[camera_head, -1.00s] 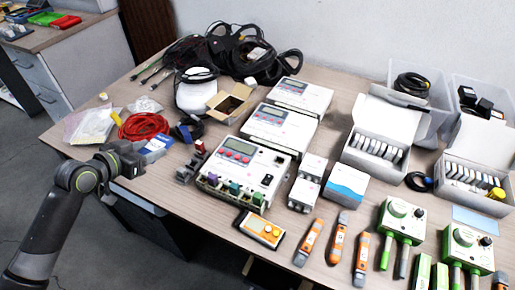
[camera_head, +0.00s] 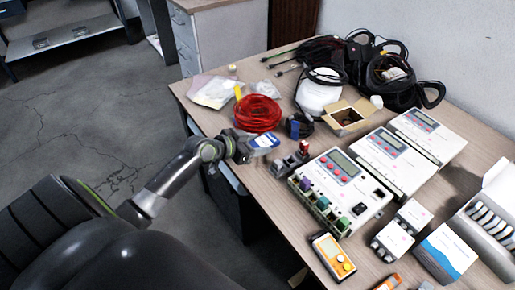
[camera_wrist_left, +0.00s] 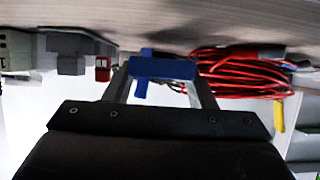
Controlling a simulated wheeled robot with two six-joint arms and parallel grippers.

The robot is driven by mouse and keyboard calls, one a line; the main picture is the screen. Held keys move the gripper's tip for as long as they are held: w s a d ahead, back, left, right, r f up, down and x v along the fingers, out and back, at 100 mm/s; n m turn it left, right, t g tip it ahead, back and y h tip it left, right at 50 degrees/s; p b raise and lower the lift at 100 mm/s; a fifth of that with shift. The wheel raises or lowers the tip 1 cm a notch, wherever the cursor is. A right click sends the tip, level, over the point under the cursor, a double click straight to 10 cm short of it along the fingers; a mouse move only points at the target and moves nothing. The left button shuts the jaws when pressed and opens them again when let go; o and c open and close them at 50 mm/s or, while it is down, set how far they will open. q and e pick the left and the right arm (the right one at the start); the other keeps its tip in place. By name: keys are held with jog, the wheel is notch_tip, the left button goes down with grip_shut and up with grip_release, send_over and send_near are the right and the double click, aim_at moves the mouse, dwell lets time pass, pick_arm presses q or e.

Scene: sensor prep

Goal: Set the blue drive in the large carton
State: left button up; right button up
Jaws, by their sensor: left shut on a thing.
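My left gripper (camera_head: 243,149) is at the table's near left edge, beside the red cable coil. In the left wrist view its fingers (camera_wrist_left: 160,88) are shut on a blue piece, which I take as the blue drive (camera_wrist_left: 160,68). In the head view the drive is hard to tell from the blue and white packet (camera_head: 262,142) at the fingertips. An open brown carton (camera_head: 347,117) stands toward the back. An open white carton (camera_head: 495,225) is cut by the right edge; I cannot tell which is the large one. My right gripper is not in view.
The red cable coil (camera_head: 257,113) lies behind the gripper. A grey clamp-like part (camera_head: 287,163) and a white instrument (camera_head: 340,185) stand to its right. More instruments, a yellow meter (camera_head: 334,257) and black cables (camera_head: 390,75) crowd the table (camera_head: 285,215). Open floor lies left.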

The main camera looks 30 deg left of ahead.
pick_arm(q)
jog(key=shift+f, duration=0.95)
jog(key=shift+f+b, duration=0.2)
jog(key=shift+b, duration=0.1)
jog(key=o, duration=1)
jog(key=shift+r, duration=0.1)
